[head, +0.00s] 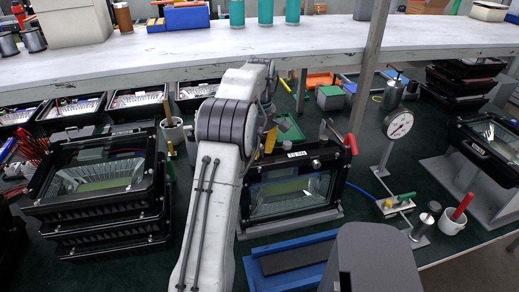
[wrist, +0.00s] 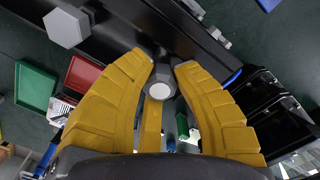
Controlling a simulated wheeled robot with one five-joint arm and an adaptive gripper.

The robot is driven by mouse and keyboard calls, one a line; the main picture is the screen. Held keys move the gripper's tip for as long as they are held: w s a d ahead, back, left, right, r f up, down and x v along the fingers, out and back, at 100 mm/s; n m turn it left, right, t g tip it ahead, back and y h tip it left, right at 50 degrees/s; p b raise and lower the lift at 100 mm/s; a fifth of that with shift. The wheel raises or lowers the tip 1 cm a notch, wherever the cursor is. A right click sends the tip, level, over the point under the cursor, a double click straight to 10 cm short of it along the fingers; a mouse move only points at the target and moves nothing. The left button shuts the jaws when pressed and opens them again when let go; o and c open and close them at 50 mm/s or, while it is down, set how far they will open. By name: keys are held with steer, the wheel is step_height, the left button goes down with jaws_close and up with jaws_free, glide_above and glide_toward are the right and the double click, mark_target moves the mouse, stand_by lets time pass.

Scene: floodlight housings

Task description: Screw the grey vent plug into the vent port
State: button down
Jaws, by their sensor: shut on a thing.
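My gripper (wrist: 166,66) has its yellow fingers closed around a small grey plug (wrist: 163,90), whose pale round end faces the wrist camera. The plug is at the black top edge of a floodlight housing (wrist: 120,38); I cannot tell whether it touches. In the head view the housing (head: 292,192) stands upright at the centre, glass facing the camera, with a label on top. My gripper (head: 270,140) shows there only as a bit of yellow behind my arm, above the housing's upper left. The plug is hidden there. The vent port is not visible in either view.
A red-handled clamp (head: 350,143) is at the housing's right end. Stacked housings (head: 103,205) stand left, a dial gauge (head: 398,124) right. A blue tray (head: 256,272) lies in front.

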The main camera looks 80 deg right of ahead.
mark_target(260, 145)
steer(key=m+p, duration=0.2)
steer(key=m, duration=0.3)
steer(key=m+p, duration=0.1)
steer(key=m, duration=0.3)
steer(key=shift+a+m, duration=0.1)
steer(key=shift+m, duration=0.3)
steer(key=c, duration=1.5)
jaws_free()
steer(key=shift+f+m+p, duration=0.1)
steer(key=shift+m+p, duration=0.25)
steer(key=shift+m, duration=0.15)
steer(key=o, duration=0.7)
steer(key=shift+f, duration=0.1)
step_height(260, 145, up, 6)
steer(key=p, duration=0.4)
steer(key=shift+f+p, duration=0.25)
steer(key=shift+p, duration=0.15)
steer(key=shift+r, duration=0.9)
